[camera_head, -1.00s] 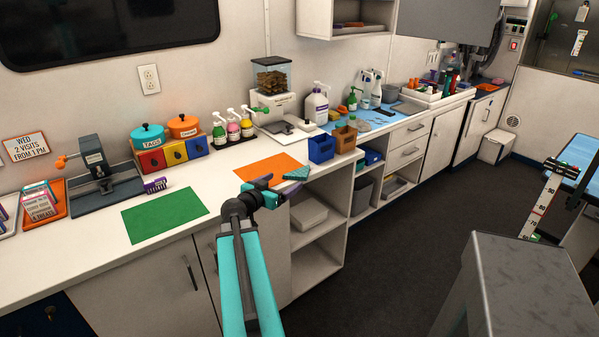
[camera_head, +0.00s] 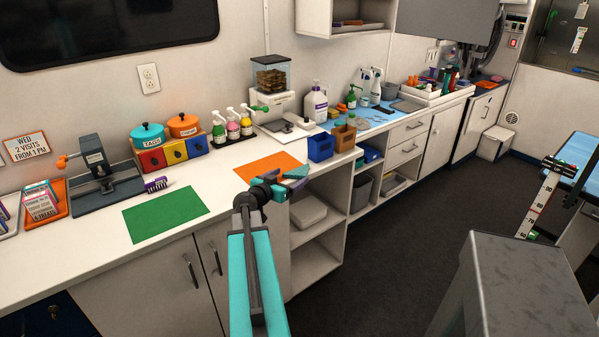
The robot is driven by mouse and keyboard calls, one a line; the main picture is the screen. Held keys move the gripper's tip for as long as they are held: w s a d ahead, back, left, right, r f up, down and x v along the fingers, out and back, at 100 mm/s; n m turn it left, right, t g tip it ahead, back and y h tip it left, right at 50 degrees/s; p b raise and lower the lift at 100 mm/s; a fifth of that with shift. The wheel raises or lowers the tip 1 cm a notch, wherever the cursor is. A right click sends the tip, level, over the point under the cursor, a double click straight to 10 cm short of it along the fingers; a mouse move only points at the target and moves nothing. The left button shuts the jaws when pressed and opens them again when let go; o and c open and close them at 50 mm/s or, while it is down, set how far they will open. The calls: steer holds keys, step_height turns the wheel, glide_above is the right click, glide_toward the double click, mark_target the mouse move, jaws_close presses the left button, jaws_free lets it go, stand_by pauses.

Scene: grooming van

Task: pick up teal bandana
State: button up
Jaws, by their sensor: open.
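The teal bandana (camera_head: 298,172) is a small folded teal piece on the white counter, at the right end of the orange mat (camera_head: 262,168), close to the counter's front edge. My gripper (camera_head: 294,184) is open and just in front of the bandana in this view, partly overlapping it. Purple-grey parts show at the gripper's end. I cannot tell whether the fingers touch the bandana or are around it.
Blue bin (camera_head: 321,147) and brown bin (camera_head: 344,138) stand just beyond the bandana. A green mat (camera_head: 166,214) lies to the left, with a purple brush (camera_head: 156,184) behind it. Open shelves (camera_head: 314,245) are below the counter edge.

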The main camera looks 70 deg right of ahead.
mark_target(298, 171)
steer(key=shift+p+x, duration=0.65)
steer(key=shift+x, duration=0.35)
steer(key=shift+p+x, duration=0.65)
steer(key=shift+x, duration=0.9)
steer(key=shift+w+f, duration=0.1)
steer(key=shift+f, duration=0.05)
steer(key=c, duration=1)
steer(key=shift+r+b, duration=1.15)
steer(key=shift+r, duration=3.9)
